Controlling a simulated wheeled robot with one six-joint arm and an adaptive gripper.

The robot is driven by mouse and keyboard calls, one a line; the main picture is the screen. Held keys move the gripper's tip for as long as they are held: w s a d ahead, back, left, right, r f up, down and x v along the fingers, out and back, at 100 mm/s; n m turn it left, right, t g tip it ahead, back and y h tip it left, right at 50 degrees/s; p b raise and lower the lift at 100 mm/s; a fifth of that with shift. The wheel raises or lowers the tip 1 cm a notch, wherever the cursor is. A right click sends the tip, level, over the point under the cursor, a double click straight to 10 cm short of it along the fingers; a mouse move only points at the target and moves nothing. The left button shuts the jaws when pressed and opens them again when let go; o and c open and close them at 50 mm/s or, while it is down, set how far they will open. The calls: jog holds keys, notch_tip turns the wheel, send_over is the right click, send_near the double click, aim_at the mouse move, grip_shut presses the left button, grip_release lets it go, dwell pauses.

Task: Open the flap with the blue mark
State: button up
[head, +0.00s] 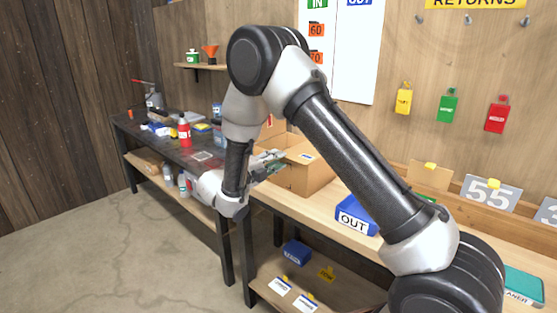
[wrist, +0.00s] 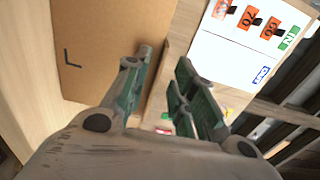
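A cardboard box (head: 309,178) stands on the light wooden bench beside my arm. A small white and blue mark (head: 308,156) shows on its top right flap, which looks roughly flat. Another flap (head: 283,140) is at the back. A cardboard panel (wrist: 105,50) with a black corner line lies behind the left finger.
A blue OUT bin (head: 356,215) sits on the bench to the right of the box. A dark bench with a red bottle (head: 184,132) and clutter is at left. Coloured tags, including a green one (head: 447,105), hang on the wall. A low shelf holds a blue bin (head: 297,253).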

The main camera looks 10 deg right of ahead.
jog(key=shift+x, duration=0.85)
grip_shut()
jog(key=shift+r, duration=0.1)
